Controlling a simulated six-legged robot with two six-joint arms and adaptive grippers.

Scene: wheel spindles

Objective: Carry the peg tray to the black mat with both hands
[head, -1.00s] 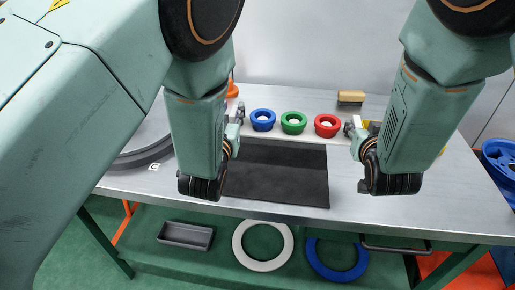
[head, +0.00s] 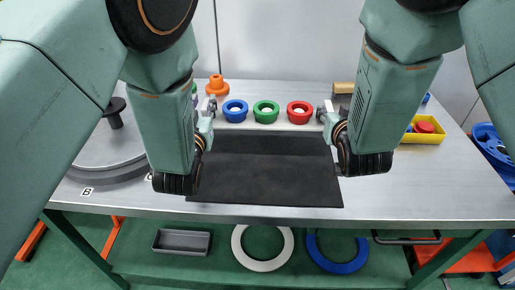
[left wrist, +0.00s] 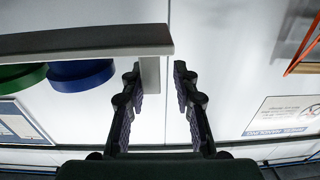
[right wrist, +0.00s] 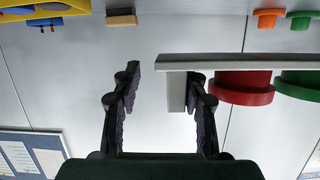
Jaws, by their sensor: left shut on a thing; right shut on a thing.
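The peg tray (head: 282,126) is a pale bar carrying a blue ring (head: 235,111), a green ring (head: 266,112) and a red ring (head: 300,112). It looks level, at the far edge of the black mat (head: 265,175) in the head view. My left gripper (head: 208,108) is shut on the tray's left end; the tray's end piece (left wrist: 151,75) shows by its fingers. My right gripper (head: 328,113) is shut on the right end; that end piece (right wrist: 177,90) shows in the right wrist view. My forearms partly hide the mat's side edges.
A large grey wheel (head: 95,150) lies at the left of the table. An orange stepped piece (head: 217,86) stands behind the tray. A yellow bin (head: 432,134) is at the right. A blue wheel (head: 494,150) stands beyond the right edge. The mat's visible surface is bare.

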